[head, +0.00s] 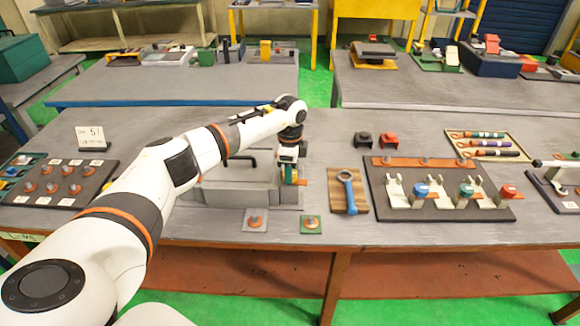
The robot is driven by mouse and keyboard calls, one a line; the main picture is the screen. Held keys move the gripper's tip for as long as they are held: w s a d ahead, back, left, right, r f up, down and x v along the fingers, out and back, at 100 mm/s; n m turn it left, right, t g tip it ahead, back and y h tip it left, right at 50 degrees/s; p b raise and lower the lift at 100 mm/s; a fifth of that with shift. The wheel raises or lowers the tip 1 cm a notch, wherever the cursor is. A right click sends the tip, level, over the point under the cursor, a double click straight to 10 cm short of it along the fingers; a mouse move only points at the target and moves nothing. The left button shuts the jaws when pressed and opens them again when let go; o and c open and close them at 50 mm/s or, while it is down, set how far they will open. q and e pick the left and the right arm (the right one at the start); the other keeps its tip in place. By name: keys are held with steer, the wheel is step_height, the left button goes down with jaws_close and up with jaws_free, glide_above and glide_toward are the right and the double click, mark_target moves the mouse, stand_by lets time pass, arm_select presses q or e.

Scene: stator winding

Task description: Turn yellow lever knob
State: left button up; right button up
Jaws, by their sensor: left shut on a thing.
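My left arm reaches in from the left over the grey bench. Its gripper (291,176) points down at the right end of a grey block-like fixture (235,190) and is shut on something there. The fingers and wrist cover most of what is held; it sits where the lever knob would be, but its yellow colour cannot be made out clearly. A black bent handle (252,160) stands up from the fixture, left of the gripper. My right gripper is not in view.
A blue-handled wrench-like tool (348,190) lies on a wooden board right of the fixture. A dark board (480,212) with white brackets and coloured blocks is further right. A dark tray (95,192) with several orange-based pieces lies left. Two small square plates (311,225) lie in front.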

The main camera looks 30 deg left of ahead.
arm_select(q)
steer(key=shift+s+d+f+n, duration=0.1)
steer(key=shift+s+f+n, duration=0.1)
steer(key=shift+f+n, duration=0.25)
stand_by(0.3)
steer(key=o, duration=0.7)
steer(key=shift+o, duration=1.3)
steer(key=shift+w+r, duration=0.1)
steer(key=shift+w, duration=0.05)
steer(key=shift+r, duration=0.15)
step_height(320, 180, up, 12)
steer(key=b, duration=0.2)
